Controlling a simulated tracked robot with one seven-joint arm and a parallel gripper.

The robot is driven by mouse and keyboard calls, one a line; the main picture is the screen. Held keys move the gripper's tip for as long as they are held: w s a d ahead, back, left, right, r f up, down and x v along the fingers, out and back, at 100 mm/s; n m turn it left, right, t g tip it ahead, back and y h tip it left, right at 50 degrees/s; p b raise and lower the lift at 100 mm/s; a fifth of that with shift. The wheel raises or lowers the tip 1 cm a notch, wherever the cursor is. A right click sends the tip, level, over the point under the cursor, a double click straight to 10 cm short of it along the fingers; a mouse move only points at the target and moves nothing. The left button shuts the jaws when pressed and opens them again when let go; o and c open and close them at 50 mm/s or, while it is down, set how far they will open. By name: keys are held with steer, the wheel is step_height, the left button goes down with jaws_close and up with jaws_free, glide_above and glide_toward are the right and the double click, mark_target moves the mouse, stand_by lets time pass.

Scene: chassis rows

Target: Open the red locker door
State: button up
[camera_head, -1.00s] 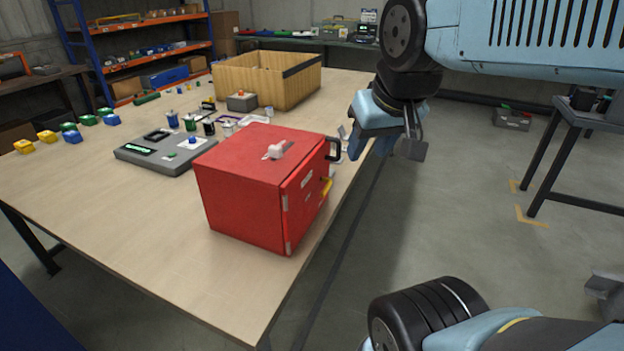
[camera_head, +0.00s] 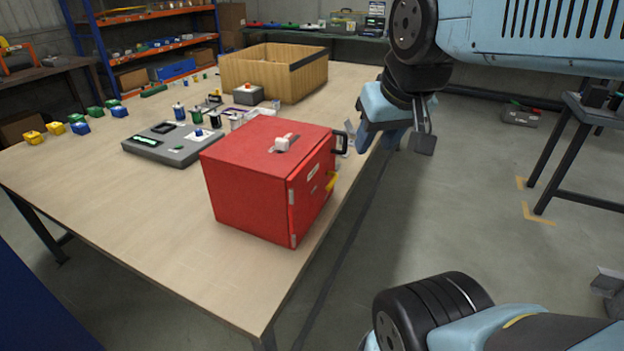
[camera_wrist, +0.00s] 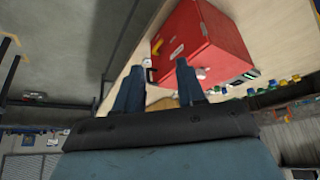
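The red locker (camera_head: 250,185) stands on the wooden table near its right edge. Its door (camera_head: 309,195), on the right side, looks shut. The door carries a black handle (camera_head: 341,142) at its far upper end and a yellow lever (camera_head: 331,181) lower down. A small white piece (camera_head: 285,142) sits on top. My gripper (camera_head: 385,130) hangs beyond the locker, off the table edge, apart from the handle. In the wrist view my gripper (camera_wrist: 158,82) has its two blue fingers spread, with nothing held. The locker (camera_wrist: 205,45) shows there beyond the fingers, upper right.
A wooden bin (camera_head: 270,77) stands behind the locker. A grey panel (camera_head: 172,144), small jars and several coloured blocks (camera_head: 80,127) lie on the table's left part. The floor right of the table is clear up to a dark stand (camera_head: 560,150).

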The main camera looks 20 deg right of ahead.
steer(key=m+t+y, duration=0.3)
steer(key=m+y, duration=1.3)
steer(key=m, duration=0.8)
glide_toward(345, 138)
steer(key=x, duration=0.3)
steer(key=f+x, duration=0.1)
steer(key=x, duration=0.6)
steer(key=shift+w+d+f, duration=0.2)
steer(key=shift+w+f, duration=0.05)
steer(key=shift+w, duration=0.1)
steer(key=shift+c, duration=0.2)
jaws_close()
